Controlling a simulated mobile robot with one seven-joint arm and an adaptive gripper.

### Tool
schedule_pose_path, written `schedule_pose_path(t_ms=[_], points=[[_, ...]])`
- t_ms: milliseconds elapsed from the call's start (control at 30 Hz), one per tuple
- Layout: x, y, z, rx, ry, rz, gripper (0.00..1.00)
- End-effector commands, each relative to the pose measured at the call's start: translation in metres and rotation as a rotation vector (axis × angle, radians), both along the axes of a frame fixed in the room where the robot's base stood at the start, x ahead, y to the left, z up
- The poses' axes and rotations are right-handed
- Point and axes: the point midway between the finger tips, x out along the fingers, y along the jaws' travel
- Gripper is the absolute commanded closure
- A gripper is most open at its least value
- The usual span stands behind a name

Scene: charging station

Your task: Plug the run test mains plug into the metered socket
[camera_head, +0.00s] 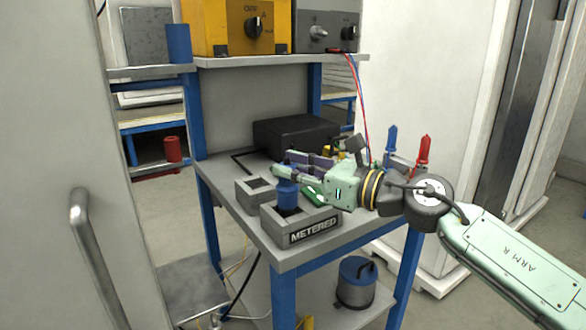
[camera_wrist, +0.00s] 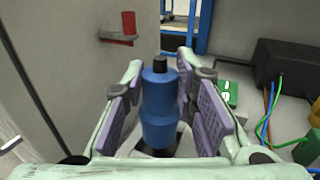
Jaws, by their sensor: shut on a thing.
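A blue mains plug (camera_head: 288,194) stands upright over the opening of the grey socket block labelled METERED (camera_head: 300,235). It also shows in the wrist view (camera_wrist: 158,108), with a black cap on top. My gripper (camera_head: 290,178) is shut on the plug, and its purple pads (camera_wrist: 158,105) lie on both sides of it. The plug's lower end is at the dark opening. I cannot tell how deep it sits, because the block's rim and my fingers hide it.
A second, smaller grey block (camera_head: 254,194) stands just behind and left of the metered one. A black box (camera_head: 295,135) is at the back of the bench. Blue and red probes (camera_head: 423,150) stand at the right. Red and blue wires (camera_head: 358,95) hang from the shelf.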

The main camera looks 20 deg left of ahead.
Motion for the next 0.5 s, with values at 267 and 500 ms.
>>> schedule_pose_path(t_ms=[267, 500], points=[[0.0, 0.0, -0.007, 0.001, 0.0, 0.0, 1.0], [0.0, 0.0, -0.012, 0.001, 0.001, 0.0, 1.0]])
